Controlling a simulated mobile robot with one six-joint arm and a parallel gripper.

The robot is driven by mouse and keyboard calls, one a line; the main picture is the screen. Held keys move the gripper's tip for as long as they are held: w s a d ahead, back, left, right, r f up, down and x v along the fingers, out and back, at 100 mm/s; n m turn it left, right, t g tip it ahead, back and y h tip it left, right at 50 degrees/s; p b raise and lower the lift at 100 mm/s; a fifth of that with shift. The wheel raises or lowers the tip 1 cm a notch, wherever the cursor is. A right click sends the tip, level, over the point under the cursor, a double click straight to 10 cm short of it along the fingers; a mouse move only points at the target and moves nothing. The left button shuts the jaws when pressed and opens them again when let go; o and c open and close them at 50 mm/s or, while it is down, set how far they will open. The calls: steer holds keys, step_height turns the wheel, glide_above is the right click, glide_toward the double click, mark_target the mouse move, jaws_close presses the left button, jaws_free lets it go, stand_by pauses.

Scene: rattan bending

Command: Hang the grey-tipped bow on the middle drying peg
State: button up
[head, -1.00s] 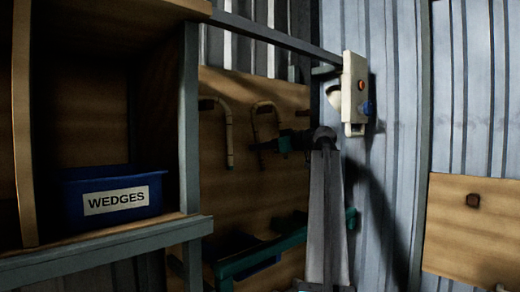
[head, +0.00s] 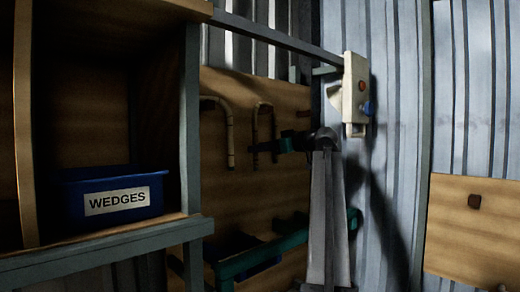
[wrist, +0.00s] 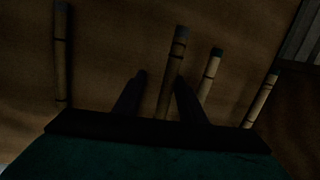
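Two bent rattan bows hang with their arches up on the wooden board in the head view: one at the left (head: 231,135) and one nearer my gripper (head: 256,128). My gripper (head: 257,147) is at the lower part of the nearer bow. In the wrist view my gripper's two dark fingers (wrist: 160,78) stand apart. A cane leg with a dark grey tip (wrist: 175,62) lies between them, close to the right finger and clear of the left one. A leg with a dark greenish tip (wrist: 210,75) shows just right of it. The pegs are mostly hidden.
A blue bin labelled WEDGES (head: 115,195) sits on a shelf at left. A pale box (head: 355,95) hangs on the corrugated wall. Other cane legs stand at the left (wrist: 61,60) and right (wrist: 262,98) in the wrist view. Dark green rails (head: 255,258) lie below.

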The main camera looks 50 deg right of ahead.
steer(key=s+d+r+b, duration=0.1)
steer(key=s+b, duration=0.3)
steer(key=s, duration=0.9)
steer(key=shift+s+d+r+b, duration=0.2)
steer(key=shift+d+r+b, duration=0.15)
steer(key=shift+d+r, duration=0.1)
steer(key=shift+s, duration=0.2)
steer(key=s+b, duration=0.1)
steer(key=s, duration=0.7)
steer(key=shift+s+a, duration=0.3)
steer(key=shift+a, duration=0.05)
stand_by(0.4)
stand_by(0.5)
